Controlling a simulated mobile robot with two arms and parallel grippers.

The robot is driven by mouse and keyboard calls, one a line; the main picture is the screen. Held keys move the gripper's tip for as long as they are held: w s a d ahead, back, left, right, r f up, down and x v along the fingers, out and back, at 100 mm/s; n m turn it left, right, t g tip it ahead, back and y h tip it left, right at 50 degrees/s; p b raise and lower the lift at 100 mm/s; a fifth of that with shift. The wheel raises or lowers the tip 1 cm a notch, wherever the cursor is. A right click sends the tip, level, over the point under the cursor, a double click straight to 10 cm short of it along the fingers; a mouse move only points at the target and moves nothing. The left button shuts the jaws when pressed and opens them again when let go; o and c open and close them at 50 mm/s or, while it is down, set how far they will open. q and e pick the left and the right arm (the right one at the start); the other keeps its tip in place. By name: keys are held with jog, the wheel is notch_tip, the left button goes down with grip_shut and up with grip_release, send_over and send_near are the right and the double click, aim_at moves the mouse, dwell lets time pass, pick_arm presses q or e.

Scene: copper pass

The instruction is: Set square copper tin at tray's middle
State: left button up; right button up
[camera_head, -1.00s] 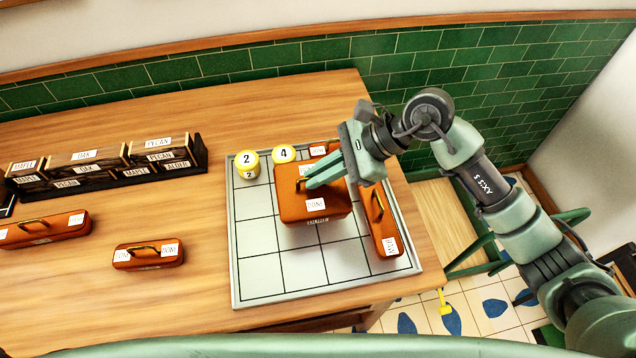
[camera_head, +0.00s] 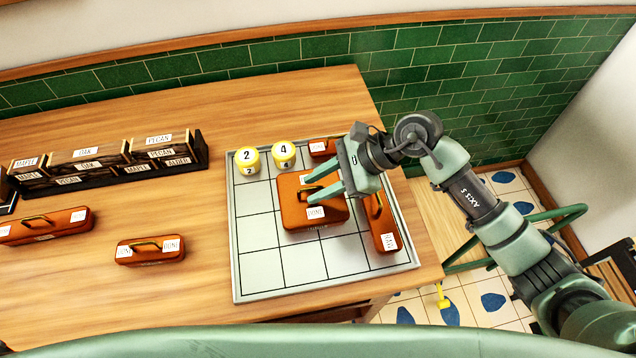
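The square copper tin (camera_head: 297,217), with a handle and white labels on top, sits on the gridded grey tray (camera_head: 261,275), around its middle and toward the right. My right gripper (camera_head: 308,193) is above the tin's top, its two fingers spread apart near the handle. I cannot tell whether the fingers touch the tin. The fingers and hand hide part of the tin's top. My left gripper is not in view.
Two yellow numbered cylinders (camera_head: 284,155) stand at the tray's back edge. A small copper tin (camera_head: 320,148) and a long one (camera_head: 383,226) line its right side. More copper tins (camera_head: 150,250) lie left on the table, before a dark labelled rack (camera_head: 108,164).

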jog(key=shift+r, duration=0.15)
jog(key=shift+d+r, duration=0.1)
jog(key=shift+d, duration=0.15)
jog(key=b+v, duration=0.3)
jog(key=v, duration=0.8)
jog(key=shift+r, duration=0.25)
jog(key=shift+d, duration=0.1)
